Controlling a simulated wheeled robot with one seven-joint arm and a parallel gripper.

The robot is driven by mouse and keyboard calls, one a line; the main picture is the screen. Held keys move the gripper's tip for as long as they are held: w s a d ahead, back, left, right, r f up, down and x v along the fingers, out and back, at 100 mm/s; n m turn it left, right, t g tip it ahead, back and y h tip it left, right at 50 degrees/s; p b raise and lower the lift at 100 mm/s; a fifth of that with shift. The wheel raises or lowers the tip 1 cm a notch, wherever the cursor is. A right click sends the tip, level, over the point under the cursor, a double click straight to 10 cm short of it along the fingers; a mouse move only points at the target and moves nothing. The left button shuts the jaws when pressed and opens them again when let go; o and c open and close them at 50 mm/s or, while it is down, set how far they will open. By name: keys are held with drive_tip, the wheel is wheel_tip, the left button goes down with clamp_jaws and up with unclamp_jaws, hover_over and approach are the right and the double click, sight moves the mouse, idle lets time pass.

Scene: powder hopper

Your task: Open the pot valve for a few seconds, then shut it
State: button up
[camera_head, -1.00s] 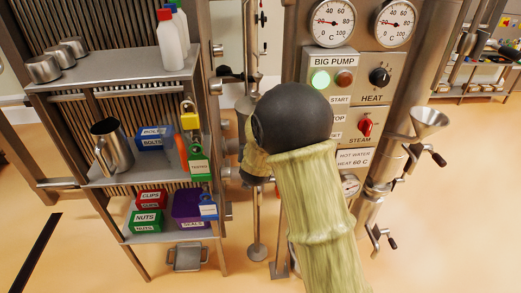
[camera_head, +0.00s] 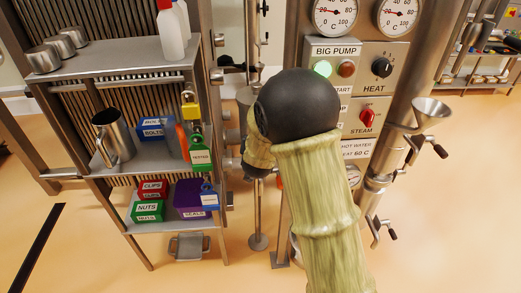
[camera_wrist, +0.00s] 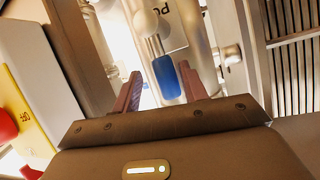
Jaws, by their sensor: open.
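In the wrist view a lever with a blue grip (camera_wrist: 167,78) on a metal stem hangs between the fingers of my gripper (camera_wrist: 160,72). The gripper is open, with one finger on each side of the grip. I cannot tell whether either finger touches it. A pale ball-shaped part (camera_wrist: 146,22) sits at the top of the stem, beside a pale pipe with a partly hidden label starting "PO". This looks like the pot valve. In the head view my own arm hides the gripper and the valve.
In the head view a control panel (camera_head: 337,50) with gauges and knobs stands behind my arm. A shelf (camera_head: 110,80) with cups, bottles and labelled bins stands left. A funnel (camera_head: 432,108) and crank handles are at right. In the wrist view a white-and-yellow box (camera_wrist: 30,100) is close at left.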

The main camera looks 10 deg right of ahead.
drive_tip(key=p+v, duration=0.2)
drive_tip(key=v, duration=1.3)
drive_tip(key=shift+s, duration=0.4)
drive_tip(key=shift+a, duration=0.1)
drive_tip(key=shift+c, duration=0.2)
idle(4.3)
drive_tip(key=f+t+p, duration=0.1)
drive_tip(key=s+a+f+t+h, duration=0.1)
drive_tip(key=t, duration=0.1)
drive_tip(key=a+f+n+t+p, duration=0.1)
drive_tip(key=f, duration=0.1)
drive_tip(key=shift+s+f+t+h+p, duration=0.15)
drive_tip(key=shift+s+t+h+p, duration=0.15)
drive_tip(key=shift+h, duration=0.1)
drive_tip(key=shift+w, duration=0.15)
